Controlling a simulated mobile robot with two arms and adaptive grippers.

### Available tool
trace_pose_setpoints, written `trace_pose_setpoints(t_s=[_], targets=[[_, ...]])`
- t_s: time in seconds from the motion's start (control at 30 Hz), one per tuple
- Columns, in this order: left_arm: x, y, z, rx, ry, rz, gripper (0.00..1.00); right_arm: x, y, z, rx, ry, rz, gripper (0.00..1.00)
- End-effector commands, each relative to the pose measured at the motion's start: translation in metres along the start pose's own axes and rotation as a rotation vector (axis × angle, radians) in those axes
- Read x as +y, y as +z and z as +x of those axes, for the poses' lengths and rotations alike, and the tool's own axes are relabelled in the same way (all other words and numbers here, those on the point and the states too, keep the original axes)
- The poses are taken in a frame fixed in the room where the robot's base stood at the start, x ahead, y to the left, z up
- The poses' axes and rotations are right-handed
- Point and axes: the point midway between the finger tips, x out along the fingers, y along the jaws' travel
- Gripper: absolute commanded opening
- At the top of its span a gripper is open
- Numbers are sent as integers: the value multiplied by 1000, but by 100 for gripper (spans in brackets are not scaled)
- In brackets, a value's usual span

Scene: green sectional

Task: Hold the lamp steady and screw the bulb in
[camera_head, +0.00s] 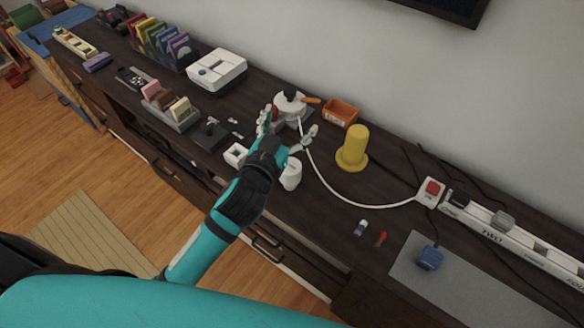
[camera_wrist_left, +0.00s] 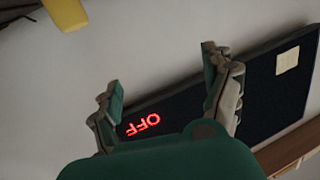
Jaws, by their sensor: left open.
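My left gripper (camera_head: 289,126) is open on the dark sideboard's far side, its fingers spread just in front of a round white base (camera_head: 291,104) with a white cord. This base looks like the lamp, but my gripper partly covers it. I cannot tell whether they touch. In the left wrist view my open gripper (camera_wrist_left: 163,68) has nothing between its fingers. A small white rounded object (camera_head: 291,176) stands beside my wrist; I cannot tell whether it is the bulb. My right gripper is not in view.
A yellow cylinder (camera_head: 353,147) and an orange bin (camera_head: 340,113) stand right of the gripper. The cord runs to a red-switched power strip (camera_head: 431,190). A white box (camera_head: 217,69) stands to the left. A black panel (camera_wrist_left: 180,108) reads OFF in the wrist view.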

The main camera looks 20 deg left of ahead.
Motion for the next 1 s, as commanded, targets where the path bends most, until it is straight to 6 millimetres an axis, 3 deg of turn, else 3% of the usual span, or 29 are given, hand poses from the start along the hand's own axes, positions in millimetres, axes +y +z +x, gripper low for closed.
trace_pose_setpoints(t_s=[0.03,0.1,0.2,0.3,0.4,0.57,0.7,0.77,0.87,1.0], targets=[[14,-36,10,131,51,12,83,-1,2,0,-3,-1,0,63],[37,-79,14,298,143,28,83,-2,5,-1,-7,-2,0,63],[76,-130,8,505,310,68,83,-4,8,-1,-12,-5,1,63],[118,-165,-9,665,512,133,83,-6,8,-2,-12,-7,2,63],[160,-179,-31,767,739,227,83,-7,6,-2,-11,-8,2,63],[210,-161,-62,783,1116,436,83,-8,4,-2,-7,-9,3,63],[226,-116,-76,634,1409,669,83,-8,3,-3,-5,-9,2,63],[221,-92,-75,521,1508,777,83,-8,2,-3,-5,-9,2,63],[198,-54,-66,277,1623,962,83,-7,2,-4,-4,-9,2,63],[139,-16,-43,-149,1649,1188,83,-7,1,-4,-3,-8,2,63]])
